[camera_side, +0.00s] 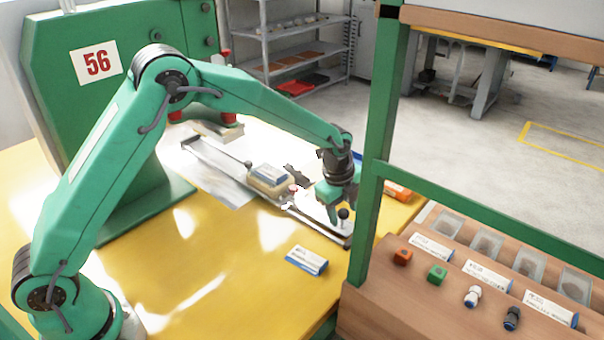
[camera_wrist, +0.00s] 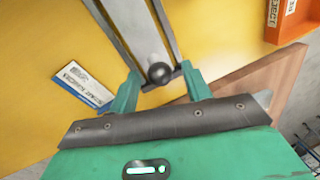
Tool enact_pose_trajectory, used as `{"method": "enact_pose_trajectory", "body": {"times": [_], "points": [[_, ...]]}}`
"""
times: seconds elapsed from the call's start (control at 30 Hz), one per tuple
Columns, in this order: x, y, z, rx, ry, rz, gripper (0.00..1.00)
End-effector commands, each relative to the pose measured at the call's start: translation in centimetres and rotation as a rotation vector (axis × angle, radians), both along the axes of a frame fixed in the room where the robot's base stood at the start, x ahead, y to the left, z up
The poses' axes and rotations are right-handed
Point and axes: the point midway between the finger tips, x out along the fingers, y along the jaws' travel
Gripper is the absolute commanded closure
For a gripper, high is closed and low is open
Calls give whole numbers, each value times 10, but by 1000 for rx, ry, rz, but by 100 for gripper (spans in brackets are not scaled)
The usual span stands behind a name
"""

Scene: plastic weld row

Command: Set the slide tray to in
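The rails also show in the wrist view (camera_wrist: 121,36). A black ball knob (camera_side: 343,213) stands at the near right end of the rails. In the wrist view the knob (camera_wrist: 158,73) lies between my fingertips, with a gap on each side. My gripper (camera_side: 334,200) is open above that rail end. Its two green fingers also show in the wrist view (camera_wrist: 160,82). I cannot tell whether either finger touches the rails.
A labelled card (camera_side: 306,260) lies on the yellow table left of the rail end. An orange bin (camera_side: 397,191) is behind my gripper. A green frame post (camera_side: 372,170) and a wooden rack (camera_side: 420,300) with coloured pieces stand close on the right.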

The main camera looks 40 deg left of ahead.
Motion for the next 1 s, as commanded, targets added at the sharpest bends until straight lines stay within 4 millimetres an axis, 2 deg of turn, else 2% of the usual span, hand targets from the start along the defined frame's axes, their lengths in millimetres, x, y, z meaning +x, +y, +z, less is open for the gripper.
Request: {"method": "enact_pose_trajectory", "body": {"times": [0.03,0.23,0.47,0.67,0.87,1.0], "points": [[0,0,0,0,0,0,61],[0,0,0,0,0,0,100],[0,2,0,1,1,0,100],[0,17,0,6,0,3,100],[0,51,0,16,-3,7,100],[0,82,0,26,-3,11,100]]}}
